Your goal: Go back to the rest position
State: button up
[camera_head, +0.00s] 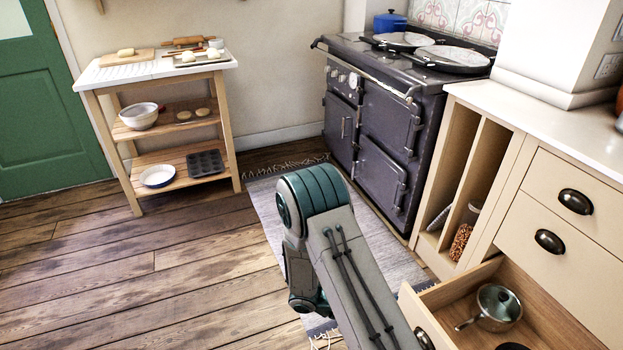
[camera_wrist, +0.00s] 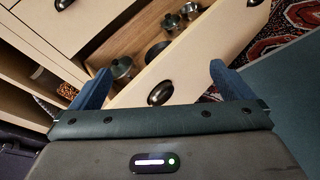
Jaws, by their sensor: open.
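My gripper (camera_wrist: 160,82) is in the wrist view, with its two blue fingers spread wide apart and nothing between them. Beyond the fingers is the front of an open drawer (camera_wrist: 185,75) with a dark cup handle (camera_wrist: 161,93). In the head view my arm reaches from the bottom edge up over the rug and bends downward. The gripper itself is hidden there behind the arm. The open drawer (camera_head: 450,292) is just right of my arm and holds a metal saucepan (camera_head: 497,305). The wrist view shows several metal pots in it.
A dark range cooker (camera_head: 385,125) stands at the back, with a blue pot (camera_head: 390,21) on top. Cream cabinets (camera_head: 570,215) line the right. A wooden kitchen trolley (camera_head: 165,160) stands at the left near a green door (camera_head: 45,120). The wooden floor (camera_head: 130,270) at left is clear.

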jog(key=s+a+r+m+t+y+p, duration=0.1)
jog(key=s+r+m+y+p, duration=0.2)
jog(key=r, duration=1.1)
jog(key=s+a+r+m+t+y+p, duration=0.1)
jog(key=r+m+y+p, duration=0.4)
jog(key=r, duration=1)
jog(key=s+r+m+t+y+p, duration=0.3)
jog(key=s+r+y+p, duration=0.3)
jog(key=r, duration=0.9)
jog(key=shift+a+r+m+p, duration=0.15)
jog(key=shift+a+m+p, duration=0.25)
jog(key=shift+m+p, duration=0.45)
jog(key=shift+c, duration=0.3)
